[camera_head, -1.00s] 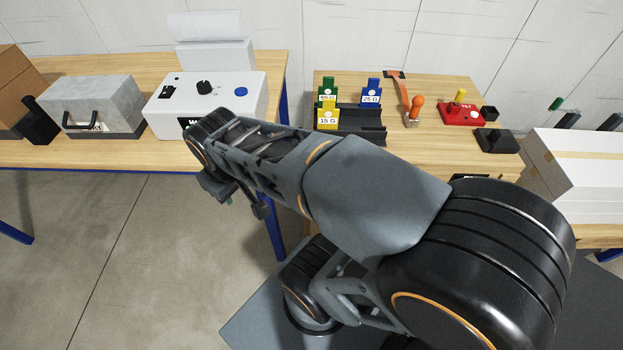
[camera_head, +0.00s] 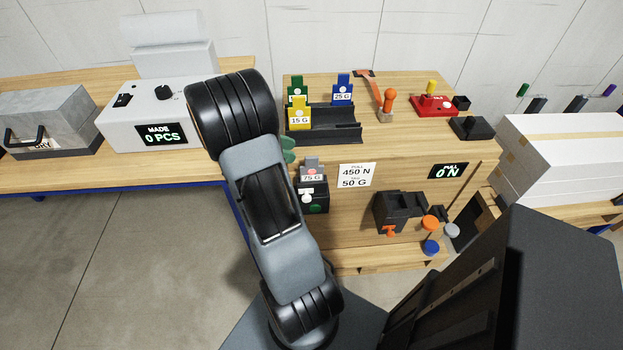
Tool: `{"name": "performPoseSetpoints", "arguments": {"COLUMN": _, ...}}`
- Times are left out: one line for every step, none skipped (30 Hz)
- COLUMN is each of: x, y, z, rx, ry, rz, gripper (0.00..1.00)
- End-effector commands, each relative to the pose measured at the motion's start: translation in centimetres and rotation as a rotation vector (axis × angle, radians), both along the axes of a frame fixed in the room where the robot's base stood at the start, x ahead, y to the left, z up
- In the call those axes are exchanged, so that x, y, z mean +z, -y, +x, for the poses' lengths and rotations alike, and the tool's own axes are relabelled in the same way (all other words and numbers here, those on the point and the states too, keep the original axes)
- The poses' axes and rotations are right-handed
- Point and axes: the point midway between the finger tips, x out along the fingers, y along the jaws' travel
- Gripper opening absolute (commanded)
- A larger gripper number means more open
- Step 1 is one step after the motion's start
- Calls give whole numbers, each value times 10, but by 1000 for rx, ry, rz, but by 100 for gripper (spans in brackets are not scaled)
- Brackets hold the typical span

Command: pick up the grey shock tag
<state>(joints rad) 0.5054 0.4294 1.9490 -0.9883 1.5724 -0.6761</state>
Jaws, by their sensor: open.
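The grey shock tag (camera_head: 312,172), labelled 75 G, stands upright in a black holder (camera_head: 313,197) with a green button on the front side of the wooden bench. A black rack (camera_head: 345,125) on the bench top holds the yellow 15 G tag (camera_head: 299,113), with the green tag (camera_head: 297,91) and blue 25 G tag (camera_head: 343,88) behind.
A sign (camera_head: 356,175) reads 450 N, 50 G. A black fixture (camera_head: 398,209) and coloured discs are to the right. A white machine (camera_head: 150,110) stands left, white boxes (camera_head: 560,150) right. An orange-handled tool (camera_head: 388,103) and red device (camera_head: 434,104) are on the bench top.

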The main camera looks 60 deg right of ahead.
Motion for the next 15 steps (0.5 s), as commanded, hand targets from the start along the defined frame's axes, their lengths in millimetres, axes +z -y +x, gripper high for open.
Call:
{"name": "performPoseSetpoints", "arguments": {"x": -13, "y": 0, "z": 0, "rx": 1, "ry": -4, "rz": 3, "gripper": 43}}
{"name": "performPoseSetpoints", "arguments": {"x": -18, "y": -1, "z": 0, "rx": 0, "ry": -2, "rz": 3, "gripper": 43}}
{"name": "performPoseSetpoints", "arguments": {"x": -26, "y": 0, "z": 0, "rx": 1, "ry": -3, "rz": 3, "gripper": 43}}
{"name": "performPoseSetpoints", "arguments": {"x": -31, "y": -1, "z": 0, "rx": 1, "ry": -2, "rz": 2, "gripper": 43}}
{"name": "performPoseSetpoints", "arguments": {"x": -36, "y": -1, "z": 0, "rx": 1, "ry": 0, "rz": 2, "gripper": 43}}
{"name": "performPoseSetpoints", "arguments": {"x": -42, "y": -1, "z": 0, "rx": 1, "ry": -1, "rz": 3, "gripper": 43}}
{"name": "performPoseSetpoints", "arguments": {"x": -43, "y": 2, "z": -4, "rx": -2, "ry": 0, "rz": 1, "gripper": 43}}
{"name": "performPoseSetpoints", "arguments": {"x": -43, "y": 4, "z": -7, "rx": -2, "ry": 1, "rz": 0, "gripper": 43}}
{"name": "performPoseSetpoints", "arguments": {"x": -45, "y": 7, "z": -10, "rx": -2, "ry": 2, "rz": 0, "gripper": 43}}
{"name": "performPoseSetpoints", "arguments": {"x": -46, "y": 8, "z": -13, "rx": -2, "ry": 2, "rz": 0, "gripper": 43}}
{"name": "performPoseSetpoints", "arguments": {"x": -46, "y": 10, "z": -15, "rx": -3, "ry": 3, "rz": 0, "gripper": 43}}
{"name": "performPoseSetpoints", "arguments": {"x": -47, "y": 11, "z": -16, "rx": -3, "ry": 2, "rz": 0, "gripper": 43}}
{"name": "performPoseSetpoints", "arguments": {"x": -48, "y": 11, "z": -17, "rx": -2, "ry": 3, "rz": 1, "gripper": 43}}
{"name": "performPoseSetpoints", "arguments": {"x": -48, "y": 12, "z": -18, "rx": -1, "ry": 4, "rz": 0, "gripper": 43}}
{"name": "performPoseSetpoints", "arguments": {"x": -49, "y": 13, "z": -19, "rx": -1, "ry": 4, "rz": 0, "gripper": 43}}
